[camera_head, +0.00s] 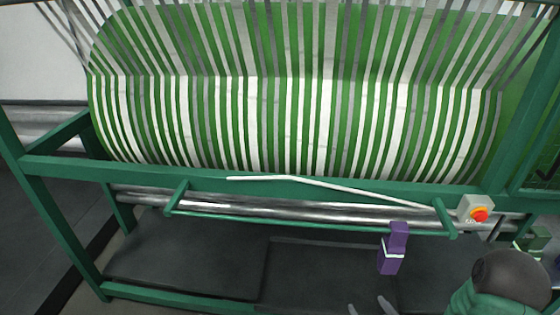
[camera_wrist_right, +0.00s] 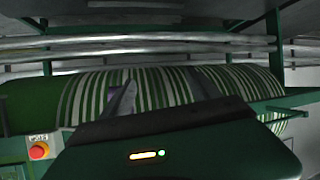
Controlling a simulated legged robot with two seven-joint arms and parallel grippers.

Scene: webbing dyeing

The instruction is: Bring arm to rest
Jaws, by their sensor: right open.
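My right gripper (camera_head: 368,306) shows at the bottom edge of the head view, with only its two fingertips in frame. They are apart, with nothing seen between them. My right arm comes in from the lower right corner. In the right wrist view the dark fingers of the right gripper (camera_wrist_right: 160,92) stand spread in front of the striped drum. My left gripper is not in view.
A green drum (camera_head: 225,120) carries white and grey webbing strips. Below it run a green rail (camera_head: 300,222), metal rollers and a loose white strip (camera_head: 330,187). A purple piece (camera_head: 391,262) is at the rail. A red stop button (camera_head: 479,214) is at right.

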